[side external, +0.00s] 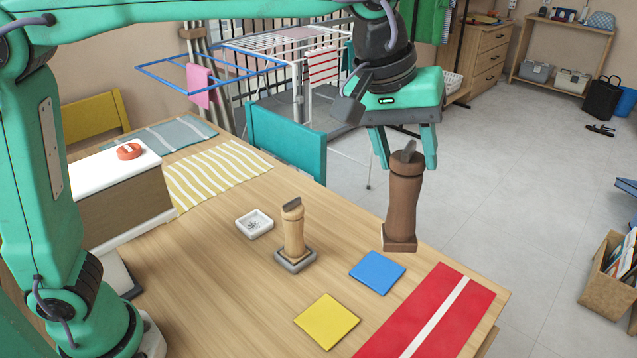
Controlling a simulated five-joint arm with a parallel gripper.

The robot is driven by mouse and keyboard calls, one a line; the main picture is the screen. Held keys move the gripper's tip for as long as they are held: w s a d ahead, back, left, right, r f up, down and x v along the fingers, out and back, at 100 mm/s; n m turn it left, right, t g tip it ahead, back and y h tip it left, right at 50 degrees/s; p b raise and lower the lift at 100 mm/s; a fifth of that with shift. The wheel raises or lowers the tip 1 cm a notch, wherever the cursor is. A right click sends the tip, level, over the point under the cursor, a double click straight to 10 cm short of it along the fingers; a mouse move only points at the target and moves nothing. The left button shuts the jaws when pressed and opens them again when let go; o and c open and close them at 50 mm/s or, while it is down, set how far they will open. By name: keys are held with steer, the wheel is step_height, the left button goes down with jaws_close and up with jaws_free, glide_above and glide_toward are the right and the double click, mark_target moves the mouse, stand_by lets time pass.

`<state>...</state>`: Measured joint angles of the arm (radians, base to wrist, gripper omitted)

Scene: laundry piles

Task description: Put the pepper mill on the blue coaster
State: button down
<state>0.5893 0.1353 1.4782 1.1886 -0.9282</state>
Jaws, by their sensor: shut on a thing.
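A dark brown wooden pepper mill (403,200) with a square foot hangs upright in my gripper (405,156). My gripper's fingers are shut on its top part. Its foot appears up and right of the blue coaster (377,272), which lies flat and bare on the table. The mill seems to be off the table; its exact height is hard to tell. A second, light wooden mill-like piece (293,230) stands on a grey square base (296,262) left of the blue coaster.
A yellow coaster (327,321) and a red cloth with a white stripe (430,312) lie near the blue coaster. A small white dish (254,224) stands behind the light piece. A teal chair (287,143) stands at the table's far edge. Bare wood surrounds the blue coaster.

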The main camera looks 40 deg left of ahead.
mark_target(395, 210)
step_height(395, 210, down, 10)
steer(key=shift+a+f, duration=0.1)
steer(key=w+a+f, duration=0.7)
steer(key=w, duration=0.2)
steer(key=shift+w+y, duration=0.2)
steer(key=shift+y, duration=0.2)
steer(key=shift+f, duration=2)
steer(key=c, duration=0.7)
jaws_free()
steer(key=shift+f, duration=0.1)
